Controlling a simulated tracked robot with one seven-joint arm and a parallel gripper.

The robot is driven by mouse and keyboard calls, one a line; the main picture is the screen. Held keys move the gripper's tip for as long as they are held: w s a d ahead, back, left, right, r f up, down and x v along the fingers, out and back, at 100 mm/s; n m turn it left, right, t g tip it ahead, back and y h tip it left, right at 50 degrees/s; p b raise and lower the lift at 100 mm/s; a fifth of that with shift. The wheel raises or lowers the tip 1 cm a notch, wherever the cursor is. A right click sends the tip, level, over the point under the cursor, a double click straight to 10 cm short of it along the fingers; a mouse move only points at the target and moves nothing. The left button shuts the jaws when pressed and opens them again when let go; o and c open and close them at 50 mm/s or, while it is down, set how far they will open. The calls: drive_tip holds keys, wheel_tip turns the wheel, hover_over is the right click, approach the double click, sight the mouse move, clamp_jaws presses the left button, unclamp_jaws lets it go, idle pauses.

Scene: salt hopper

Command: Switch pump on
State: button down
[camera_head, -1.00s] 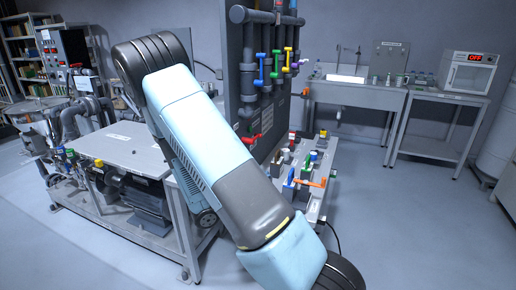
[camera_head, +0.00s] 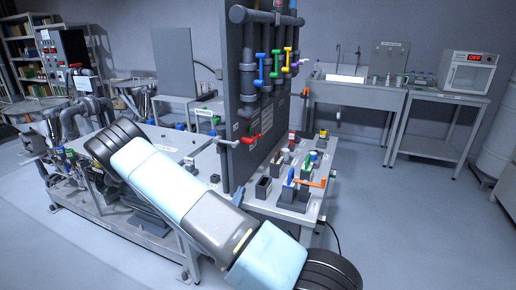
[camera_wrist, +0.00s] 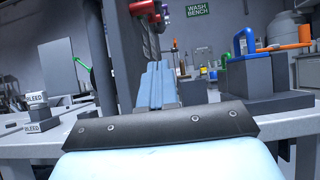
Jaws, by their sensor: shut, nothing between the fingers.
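No switch in view can be clearly identified as the pump's. A black control panel (camera_head: 72,50) with small red parts stands at the back left in the head view. A frame bench (camera_head: 150,232) at the left carries pipes and valves; my arm hides much of it. My gripper (camera_wrist: 157,75) shows in the wrist view as blue fingers, shut and empty.
A bench (camera_head: 268,207) holds blocks with a blue handle (camera_head: 289,178) and orange handle (camera_head: 318,183); the blue handle also shows in the wrist view (camera_wrist: 244,42). An upright panel (camera_head: 238,120) carries coloured valve levers. Blocks marked BLEED (camera_wrist: 38,112) stand left. The right floor is clear.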

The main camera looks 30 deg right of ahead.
drive_tip(key=x, duration=2)
